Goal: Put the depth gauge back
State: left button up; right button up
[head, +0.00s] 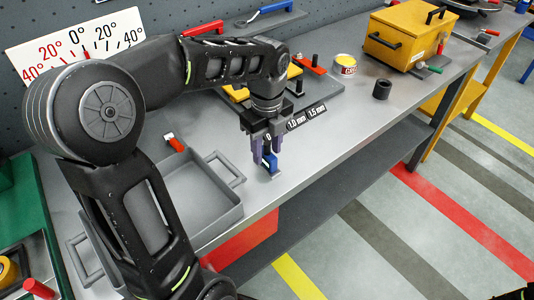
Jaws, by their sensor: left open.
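A small blue piece with a pale metal foot (270,170) stands upright on the grey workbench near its front edge; it may be the depth gauge, but the view is too small to be sure. My left gripper (268,149) points down over it with its purple fingers apart, one on each side of the blue piece. The fingers hide part of it, and I cannot tell whether they touch it. Labels reading 1.0 mm and 1.5 mm (307,116) lie just right of the gripper, and another label there is partly covered. My right gripper does not show.
A grey tray (203,215) with raised handles stands left of the gripper, with a red-handled tool (174,142) by its back rim. A yellow toolbox (402,40), a yellow-red tin (345,64) and a dark cylinder (382,89) stand to the right. The front strip of bench right of the gripper is clear.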

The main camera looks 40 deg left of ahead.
pick_arm(q)
notch_tip(320, 180, up, 10)
jog(key=shift+f+p, duration=0.15)
jog(key=shift+p, duration=0.35)
